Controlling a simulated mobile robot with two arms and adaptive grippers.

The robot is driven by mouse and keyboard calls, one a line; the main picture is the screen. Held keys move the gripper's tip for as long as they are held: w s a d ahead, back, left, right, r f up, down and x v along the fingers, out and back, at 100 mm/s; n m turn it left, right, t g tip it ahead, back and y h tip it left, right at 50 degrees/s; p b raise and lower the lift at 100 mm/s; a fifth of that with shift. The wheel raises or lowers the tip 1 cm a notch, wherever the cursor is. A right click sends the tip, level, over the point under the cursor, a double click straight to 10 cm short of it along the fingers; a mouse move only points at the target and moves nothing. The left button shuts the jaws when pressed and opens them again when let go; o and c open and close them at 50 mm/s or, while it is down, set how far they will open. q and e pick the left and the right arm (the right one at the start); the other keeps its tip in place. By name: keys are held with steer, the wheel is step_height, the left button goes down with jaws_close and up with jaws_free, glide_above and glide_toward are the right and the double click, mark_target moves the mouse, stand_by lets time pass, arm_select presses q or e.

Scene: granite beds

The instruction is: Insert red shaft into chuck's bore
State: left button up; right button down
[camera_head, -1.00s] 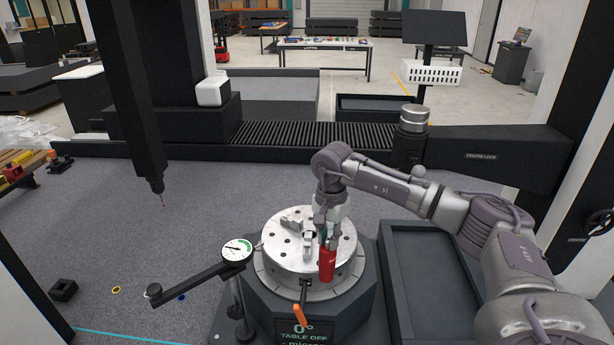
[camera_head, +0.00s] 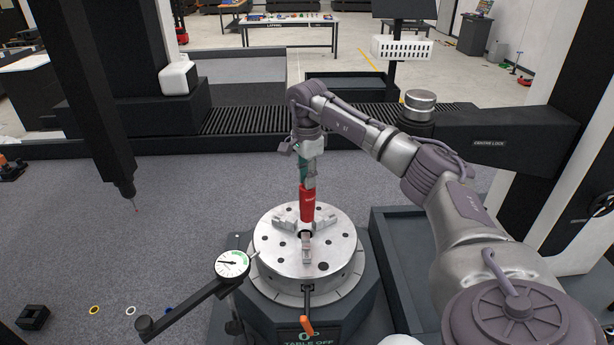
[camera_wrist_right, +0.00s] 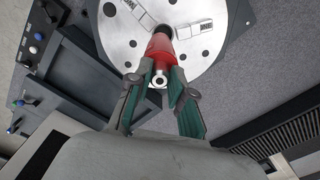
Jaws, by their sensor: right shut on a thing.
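The red shaft (camera_head: 307,203) is upright in my right gripper (camera_head: 307,172), just above the middle of the chuck (camera_head: 285,252). The chuck is a round silver disc with jaws and several dark holes on its face. The dark bore (camera_wrist_right: 163,31) shows at the shaft's far end in the wrist view, between the jaws. In that view the red shaft (camera_wrist_right: 158,48) points toward the bore, and my right gripper (camera_wrist_right: 160,78) is shut on its near end. I cannot tell whether the tip has entered the bore. My left gripper is not in view.
A dial gauge (camera_head: 232,264) on an arm stands close at the chuck's left. An orange-handled key (camera_head: 307,326) sticks out at the chuck's front. A dark probe column (camera_head: 95,100) hangs at the left. A dark tray (camera_head: 415,265) lies right of the chuck.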

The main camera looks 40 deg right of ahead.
mark_target(304, 205)
steer(key=shift+w+r, duration=0.15)
steer(key=shift+w, duration=0.45)
step_height(304, 205, down, 2)
steer(key=shift+a+b, duration=0.15)
steer(key=shift+b, duration=0.4)
steer(key=shift+s+f+b, duration=0.15)
steer(key=shift+f+b, duration=0.75)
steer(key=shift+f, duration=0.85)
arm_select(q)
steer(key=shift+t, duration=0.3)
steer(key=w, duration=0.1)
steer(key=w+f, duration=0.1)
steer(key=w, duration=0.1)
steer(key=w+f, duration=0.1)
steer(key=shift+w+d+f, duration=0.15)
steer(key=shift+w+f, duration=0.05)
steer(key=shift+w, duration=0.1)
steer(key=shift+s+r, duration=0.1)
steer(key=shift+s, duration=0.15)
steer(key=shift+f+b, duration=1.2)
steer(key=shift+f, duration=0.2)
arm_select(e)
steer(key=shift+f, duration=2.4)
steer(key=c, duration=1)
jaws_free()
